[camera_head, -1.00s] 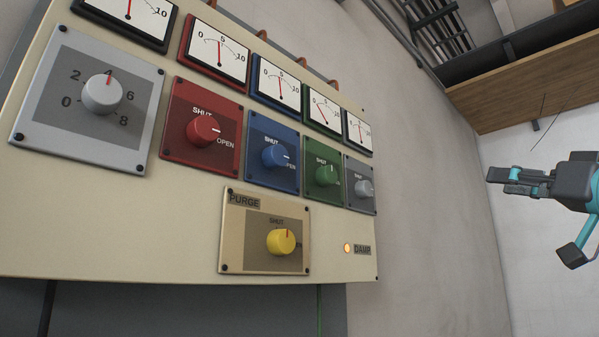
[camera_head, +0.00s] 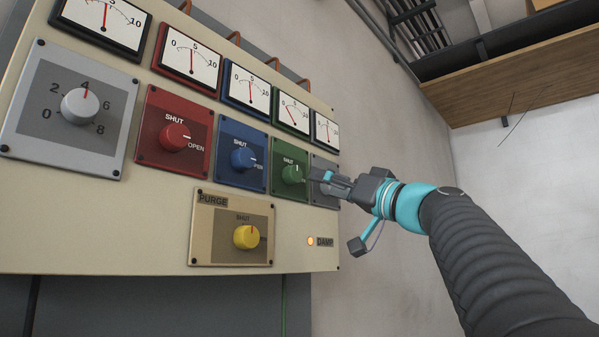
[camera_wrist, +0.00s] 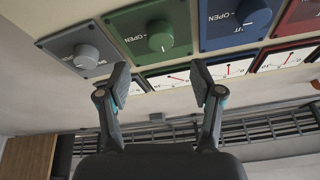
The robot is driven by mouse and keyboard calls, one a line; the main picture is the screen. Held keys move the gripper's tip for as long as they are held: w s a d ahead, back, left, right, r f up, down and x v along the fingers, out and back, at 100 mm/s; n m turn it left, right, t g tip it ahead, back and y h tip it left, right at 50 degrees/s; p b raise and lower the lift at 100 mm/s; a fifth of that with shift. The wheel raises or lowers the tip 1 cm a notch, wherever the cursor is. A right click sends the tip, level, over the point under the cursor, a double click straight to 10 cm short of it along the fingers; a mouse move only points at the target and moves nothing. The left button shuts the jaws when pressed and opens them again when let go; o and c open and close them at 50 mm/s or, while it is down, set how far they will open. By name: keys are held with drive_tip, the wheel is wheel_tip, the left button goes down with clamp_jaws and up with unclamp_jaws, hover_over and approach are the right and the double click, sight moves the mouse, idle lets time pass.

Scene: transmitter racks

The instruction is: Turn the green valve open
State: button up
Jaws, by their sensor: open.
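The green valve knob (camera_head: 292,175) is round and sits on a green plate in the panel's lower knob row. It also shows in the wrist view (camera_wrist: 159,35), with OPEN lettered beside it. Its white mark points to the gauge side, away from OPEN. My gripper (camera_head: 318,177) is just right of the knob in the head view, in front of the grey plate. In the wrist view my gripper (camera_wrist: 160,78) has its two fingers spread, with nothing between them. The green knob lies beyond the fingertips, apart from them.
The blue knob (camera_head: 243,159) and grey knob (camera_wrist: 86,57) flank the green one closely. Farther left is the red knob (camera_head: 174,138). The yellow purge knob (camera_head: 246,237) is below. Gauges (camera_head: 291,113) line the row above. Open space lies right of the panel.

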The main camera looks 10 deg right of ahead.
sight(297, 175)
drive_tip(key=p+x, duration=0.2)
drive_tip(key=x, duration=0.6)
drive_tip(key=shift+p, duration=0.3)
drive_tip(key=c, duration=1.1)
drive_tip(key=shift+c, duration=0.2)
